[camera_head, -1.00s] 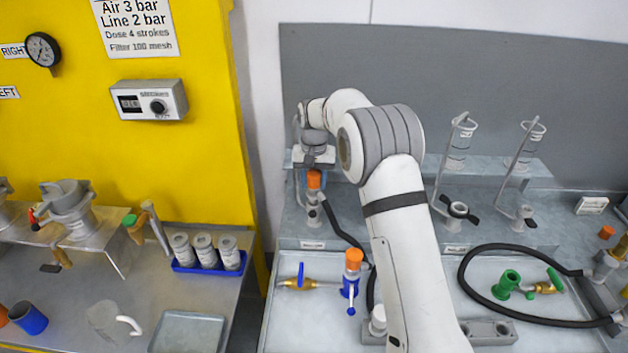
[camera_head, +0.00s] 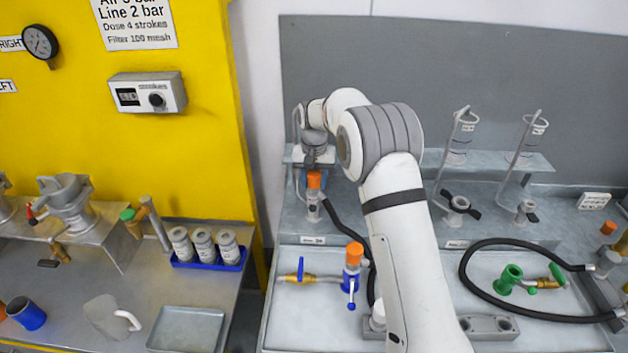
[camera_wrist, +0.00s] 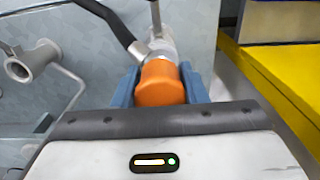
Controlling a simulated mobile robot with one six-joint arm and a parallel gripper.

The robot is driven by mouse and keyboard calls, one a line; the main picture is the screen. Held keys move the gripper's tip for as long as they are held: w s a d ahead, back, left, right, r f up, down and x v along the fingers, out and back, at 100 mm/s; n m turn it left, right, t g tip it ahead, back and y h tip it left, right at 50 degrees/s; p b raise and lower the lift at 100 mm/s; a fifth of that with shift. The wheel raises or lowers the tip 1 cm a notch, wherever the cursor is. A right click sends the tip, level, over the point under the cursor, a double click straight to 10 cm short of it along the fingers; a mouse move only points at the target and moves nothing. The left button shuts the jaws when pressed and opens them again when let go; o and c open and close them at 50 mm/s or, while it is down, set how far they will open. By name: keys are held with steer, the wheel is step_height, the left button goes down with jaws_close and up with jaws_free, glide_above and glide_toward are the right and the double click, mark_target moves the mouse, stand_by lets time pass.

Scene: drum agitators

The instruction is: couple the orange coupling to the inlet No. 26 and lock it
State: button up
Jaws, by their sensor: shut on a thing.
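The orange coupling (camera_head: 314,180) is between the blue fingers of my gripper (camera_head: 313,168) at the left inlet column. In the wrist view my gripper (camera_wrist: 160,88) is shut on the orange coupling (camera_wrist: 160,82), one finger on each side. A pale grey cylinder (camera_wrist: 163,45) lies directly beyond the coupling, in line with it. A black hose (camera_wrist: 108,22) with a metal end meets this stack from the side. A small plate (camera_head: 313,240) below the column seems to read 26. The fingers and coupling hide the joint, so I cannot tell whether it is locked.
A blue valve with an orange top (camera_head: 353,253) and a brass valve (camera_head: 300,278) are in the tray below. A green fitting (camera_head: 510,279) and a looped black hose (camera_head: 480,290) lie right. A grey clamp-like fitting (camera_wrist: 20,68) is left in the wrist view.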

mark_target(314, 172)
steer(key=shift+f, duration=0.35)
stand_by(0.3)
steer(key=o, duration=1.2)
steer(key=shift+c, duration=0.2)
steer(key=shift+r, duration=0.1)
step_height(314, 172, up, 5)
steer(key=p, duration=0.2)
steer(key=shift+p, duration=0.4)
steer(key=shift+r, duration=2.45)
